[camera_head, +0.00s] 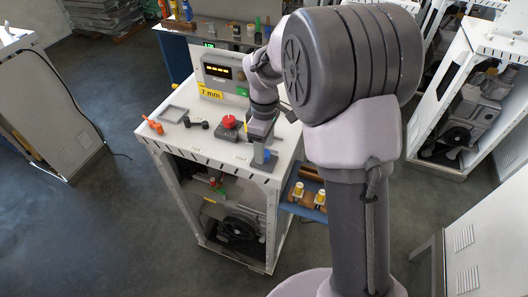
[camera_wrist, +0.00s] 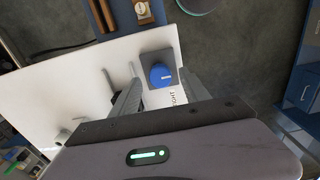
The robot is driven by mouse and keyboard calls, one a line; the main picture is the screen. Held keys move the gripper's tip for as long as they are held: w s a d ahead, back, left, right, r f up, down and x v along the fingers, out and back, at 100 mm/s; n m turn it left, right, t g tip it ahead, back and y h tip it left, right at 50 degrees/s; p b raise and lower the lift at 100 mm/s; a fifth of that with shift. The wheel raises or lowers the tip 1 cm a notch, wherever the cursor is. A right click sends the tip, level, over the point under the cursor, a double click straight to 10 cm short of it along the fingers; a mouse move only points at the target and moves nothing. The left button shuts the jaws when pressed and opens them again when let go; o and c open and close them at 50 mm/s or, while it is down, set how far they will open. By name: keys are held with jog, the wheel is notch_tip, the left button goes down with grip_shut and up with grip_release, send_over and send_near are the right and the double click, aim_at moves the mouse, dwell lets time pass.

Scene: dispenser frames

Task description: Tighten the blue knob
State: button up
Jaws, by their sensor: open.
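The blue knob (camera_wrist: 161,75) sits on a grey square base (camera_wrist: 148,59) near the edge of the white table top (camera_wrist: 95,75). In the wrist view my gripper (camera_wrist: 160,82) is open, with one finger on each side of the knob's near side. I cannot tell whether the fingers touch it. In the head view my gripper (camera_head: 261,140) points down over the table's front right corner, at the knob (camera_head: 264,154), which is partly hidden by it.
A red knob (camera_head: 229,121), dark fittings (camera_head: 195,122), a grey tray (camera_head: 173,113) and an orange-red handle (camera_head: 153,124) are on the table. A panel with a yellow "7 mm" label (camera_head: 210,92) stands behind. A blue shelf (camera_head: 305,207) with yellow-white items hangs at the right.

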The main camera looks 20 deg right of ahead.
notch_tip(320, 180, down, 2)
grip_shut()
dwell(0.4)
